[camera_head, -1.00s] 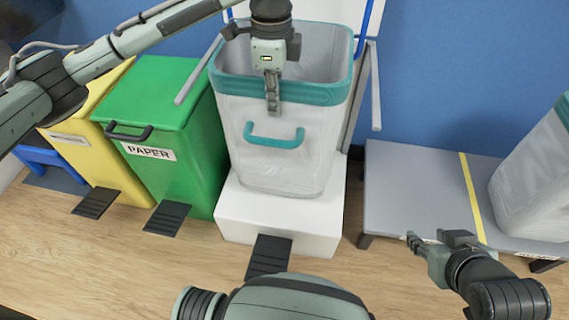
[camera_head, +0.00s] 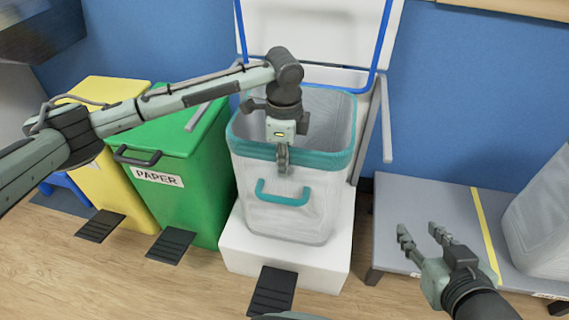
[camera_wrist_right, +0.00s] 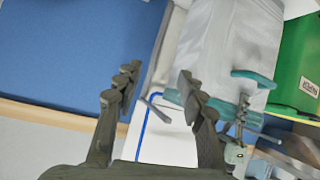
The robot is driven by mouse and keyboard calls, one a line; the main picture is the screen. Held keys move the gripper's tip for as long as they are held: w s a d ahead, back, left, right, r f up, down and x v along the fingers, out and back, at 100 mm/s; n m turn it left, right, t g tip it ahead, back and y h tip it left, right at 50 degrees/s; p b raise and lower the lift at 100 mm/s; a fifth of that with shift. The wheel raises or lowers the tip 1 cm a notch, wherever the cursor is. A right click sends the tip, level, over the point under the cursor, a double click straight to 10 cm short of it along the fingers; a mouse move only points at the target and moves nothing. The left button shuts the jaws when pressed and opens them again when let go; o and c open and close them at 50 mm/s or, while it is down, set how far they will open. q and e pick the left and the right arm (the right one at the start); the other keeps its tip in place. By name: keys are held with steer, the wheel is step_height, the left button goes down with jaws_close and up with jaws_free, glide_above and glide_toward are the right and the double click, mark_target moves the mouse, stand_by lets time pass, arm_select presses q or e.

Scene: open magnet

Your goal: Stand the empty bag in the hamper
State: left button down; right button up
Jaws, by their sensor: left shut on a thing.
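The empty bag (camera_head: 306,210) is whitish and translucent, with a teal rim and a teal front handle. It is upright over the hamper's low white base (camera_head: 325,270); I cannot tell whether its bottom touches. The hamper's white lid (camera_head: 315,32) with a blue edge stands open behind it. My left gripper (camera_head: 283,158) is shut on the front of the bag's teal rim, above the handle. The bag also shows in the right wrist view (camera_wrist_right: 235,50). My right gripper (camera_head: 425,238) is open and empty, right of the hamper and apart from the bag.
A green PAPER bin (camera_head: 185,205) and a yellow bin (camera_head: 118,185) stand left of the hamper. A grey low platform (camera_head: 425,205) with a yellow stripe is at right, bearing another whitish container (camera_head: 545,225). A black pedal (camera_head: 272,290) is in front of the hamper.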

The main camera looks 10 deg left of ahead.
steer(key=shift+d, duration=0.1)
arm_select(q)
steer(key=c, duration=1.7)
jaws_free()
steer(key=shift+f, duration=0.1)
arm_select(e)
steer(key=shift+s+d+f, duration=0.15)
steer(key=shift+s+f, duration=0.05)
steer(key=shift+f, duration=0.05)
arm_select(q)
step_height(320, 180, up, 11)
steer(key=shift+s+r+p, duration=0.1)
steer(key=shift+p, duration=0.8)
steer(key=shift+r, duration=0.55)
arm_select(e)
steer(key=s+d+f+g+h, duration=0.2)
steer(key=s+d+f+g, duration=0.2)
steer(key=s+d+f, duration=0.1)
steer(key=shift+s+d+f+m+g+h, duration=0.15)
steer(key=shift+s+d+m+g+h, duration=0.2)
steer(key=shift+s+d, duration=0.4)
